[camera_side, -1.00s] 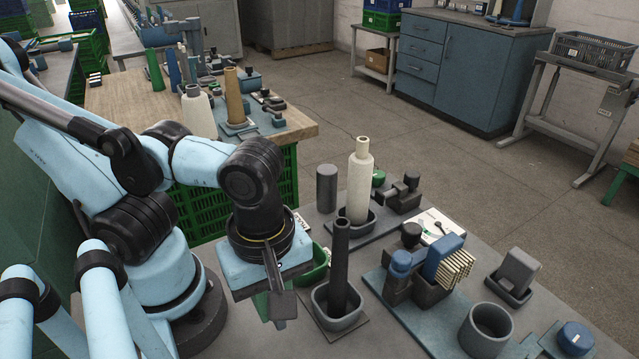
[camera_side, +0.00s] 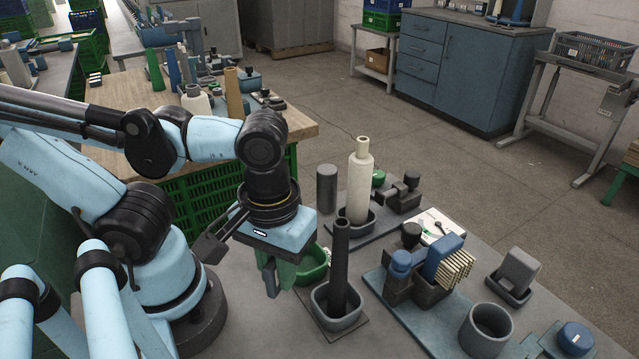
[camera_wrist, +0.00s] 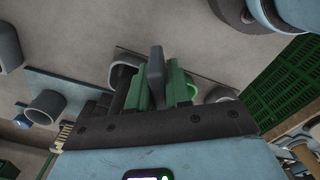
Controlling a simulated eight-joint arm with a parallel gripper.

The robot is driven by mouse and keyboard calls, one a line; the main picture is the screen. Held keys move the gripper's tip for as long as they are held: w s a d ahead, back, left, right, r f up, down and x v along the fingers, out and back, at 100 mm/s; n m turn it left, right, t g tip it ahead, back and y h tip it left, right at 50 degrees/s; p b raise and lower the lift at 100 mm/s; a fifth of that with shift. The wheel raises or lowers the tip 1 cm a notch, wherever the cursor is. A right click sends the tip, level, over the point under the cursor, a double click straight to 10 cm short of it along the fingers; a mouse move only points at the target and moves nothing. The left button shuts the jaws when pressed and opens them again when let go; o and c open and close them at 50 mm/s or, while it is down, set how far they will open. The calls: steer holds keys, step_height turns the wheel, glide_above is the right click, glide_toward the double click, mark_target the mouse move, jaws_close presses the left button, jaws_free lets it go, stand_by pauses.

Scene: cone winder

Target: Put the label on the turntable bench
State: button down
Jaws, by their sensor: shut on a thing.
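My gripper (camera_side: 279,284) points down above the near grey bench, at the left of the green bowl (camera_side: 315,264). I cannot make out a label in the jaws. The spot where a white tag lay earlier is behind my gripper. A wood-topped bench (camera_side: 296,130) stands at back left; I cannot tell which bench holds a turntable.
A grey cup with an upright dark tube (camera_side: 341,265) stands close right of my gripper. Beyond it are a cream cone (camera_side: 359,183), a dark cylinder (camera_side: 327,188) and a blue-handled fixture (camera_side: 443,258). Bare grey bench shows in front of the cup.

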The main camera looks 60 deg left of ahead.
steer(key=w+a+r+m, duration=0.1)
steer(key=w+r+m, duration=0.25)
steer(key=w, duration=0.55)
steer(key=w+a+r+m, duration=0.1)
steer(key=w+r+m, duration=0.3)
steer(key=w, duration=0.5)
step_height(320, 180, up, 6)
steer(key=n, duration=0.1)
steer(key=s+d+m, duration=0.7)
steer(key=d+m, duration=0.2)
steer(key=d, duration=0.2)
steer(key=s+d+m, duration=0.6)
steer(key=d+m, duration=0.3)
steer(key=d, duration=0.2)
steer(key=shift+w+f, duration=0.15)
steer(key=shift+f, duration=11.2)
steer(key=shift+f, duration=0.15)
